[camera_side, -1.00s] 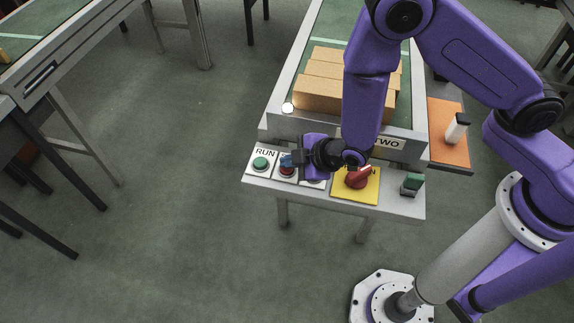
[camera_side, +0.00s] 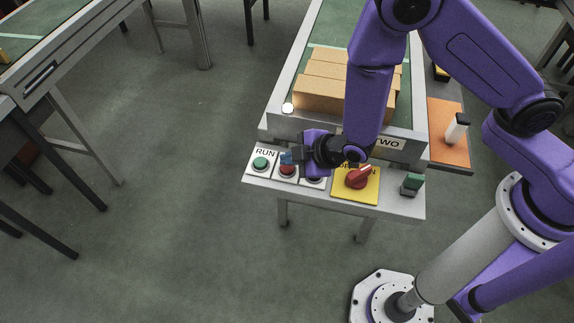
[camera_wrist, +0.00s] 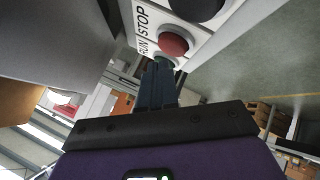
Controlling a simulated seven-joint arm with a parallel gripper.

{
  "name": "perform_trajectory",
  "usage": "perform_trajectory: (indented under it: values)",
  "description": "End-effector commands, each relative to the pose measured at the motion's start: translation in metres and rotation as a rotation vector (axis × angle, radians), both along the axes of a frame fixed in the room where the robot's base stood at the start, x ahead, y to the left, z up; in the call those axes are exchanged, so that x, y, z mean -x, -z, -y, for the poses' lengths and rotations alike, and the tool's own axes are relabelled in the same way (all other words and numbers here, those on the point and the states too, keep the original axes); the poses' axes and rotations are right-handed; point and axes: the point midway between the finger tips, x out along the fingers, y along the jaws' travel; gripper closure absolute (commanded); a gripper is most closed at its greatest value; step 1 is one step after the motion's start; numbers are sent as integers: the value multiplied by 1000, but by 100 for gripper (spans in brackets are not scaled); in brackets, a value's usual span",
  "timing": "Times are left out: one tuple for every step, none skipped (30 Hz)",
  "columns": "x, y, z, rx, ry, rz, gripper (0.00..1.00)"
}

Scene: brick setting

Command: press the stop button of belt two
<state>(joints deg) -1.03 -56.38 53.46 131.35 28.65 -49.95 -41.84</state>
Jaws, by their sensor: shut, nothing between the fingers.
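The red stop button (camera_side: 287,170) is on a white plate between the green run button (camera_side: 261,163) and a dark button (camera_side: 315,178) on belt two's grey shelf. The wrist view shows the red button (camera_wrist: 173,42) beside the word STOP, with the green button (camera_wrist: 163,62) partly behind my fingertips. My gripper (camera_side: 287,158) is shut and empty, its blue fingertips just above and behind the red button in the side view. In the wrist view, the fingers (camera_wrist: 158,72) point toward the row of buttons. I see no clear contact with the red button.
Brown boxes (camera_side: 326,95) lie on the belt behind the shelf. A white lamp (camera_side: 287,107) is on the belt's left rail. Floor in front is clear.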

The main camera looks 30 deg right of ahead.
Motion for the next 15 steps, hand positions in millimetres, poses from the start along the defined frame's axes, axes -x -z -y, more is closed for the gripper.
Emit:
perform_trajectory:
  values:
    - [0, -2, 0, -1, 0, 0, 100]
    - [0, -3, 0, -1, 1, 1, 100]
    - [0, -3, 0, -1, 1, 1, 100]
    - [0, -3, 0, -1, 1, 1, 100]
    - [0, -3, 0, -1, 1, 1, 100]
    - [0, -3, 0, -1, 1, 1, 100]
    - [0, -3, 0, -1, 1, 1, 100]
    - [0, -3, 0, -1, 1, 1, 100]
    - [0, -3, 0, -1, 1, 1, 100]
    - [0, -3, 0, -1, 1, 1, 100]
    - [0, -3, 0, -1, 1, 1, 100]
    - [0, -5, 0, -1, 1, 1, 100]
    - [0, -6, 0, -2, 0, 1, 100]
    - [0, -8, 0, -3, 1, 2, 100]
    - [-1, -12, 0, -3, 1, 2, 100]
